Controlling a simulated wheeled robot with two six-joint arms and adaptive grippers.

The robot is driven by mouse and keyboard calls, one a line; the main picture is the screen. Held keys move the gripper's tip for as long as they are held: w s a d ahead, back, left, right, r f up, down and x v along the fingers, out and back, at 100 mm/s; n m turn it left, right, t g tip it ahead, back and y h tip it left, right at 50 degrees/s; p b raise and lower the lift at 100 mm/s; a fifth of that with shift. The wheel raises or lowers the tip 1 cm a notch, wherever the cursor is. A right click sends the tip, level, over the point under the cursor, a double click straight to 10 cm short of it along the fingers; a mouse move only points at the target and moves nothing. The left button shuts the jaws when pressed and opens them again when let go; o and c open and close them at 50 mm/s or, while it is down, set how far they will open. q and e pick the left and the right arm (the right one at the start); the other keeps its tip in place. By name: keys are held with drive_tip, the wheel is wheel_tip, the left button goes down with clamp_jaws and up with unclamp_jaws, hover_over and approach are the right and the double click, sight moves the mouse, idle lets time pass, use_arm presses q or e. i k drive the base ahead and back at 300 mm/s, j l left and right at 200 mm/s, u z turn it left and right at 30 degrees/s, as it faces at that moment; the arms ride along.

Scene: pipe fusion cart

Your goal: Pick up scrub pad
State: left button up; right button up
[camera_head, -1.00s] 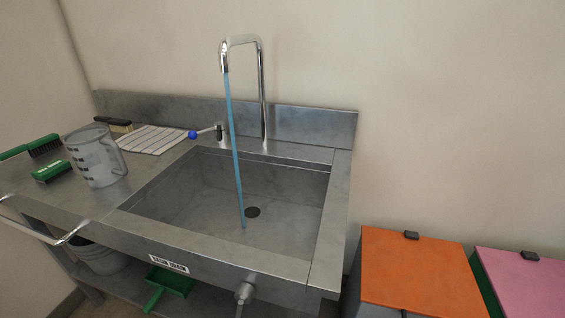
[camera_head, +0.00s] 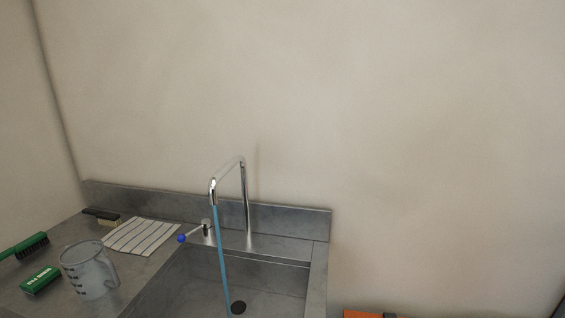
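The scrub pad looks to be the small green block with white lettering (camera_head: 41,280), lying on the metal counter left of the sink. The lettering is too small to read surely. It sits just left of a clear measuring jug (camera_head: 88,270) and in front of a green brush (camera_head: 30,246). Nothing covers it. Neither of my grippers shows in the head view.
Water runs from the tall faucet (camera_head: 243,200) into the sink basin (camera_head: 190,285). A blue-knobbed lever (camera_head: 183,238) stands beside it. A striped cloth (camera_head: 142,237) and a dark-backed brush (camera_head: 103,217) lie toward the back. An orange lid (camera_head: 362,314) shows at the bottom edge.

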sight(38, 281)
drive_tip(key=k+j+u, duration=0.1)
drive_tip(key=u, duration=1.5)
drive_tip(key=z, duration=0.4)
drive_tip(key=i+j+z, duration=0.35)
drive_tip(key=j, duration=0.25)
drive_tip(key=i+j+z, duration=0.2)
drive_tip(key=j, duration=0.15)
drive_tip(key=i+j+z, duration=0.2)
drive_tip(key=j, duration=0.15)
drive_tip(key=j+z, duration=0.15)
drive_tip(key=j, duration=0.2)
drive_tip(key=i+j, duration=0.1)
drive_tip(key=j, duration=0.4)
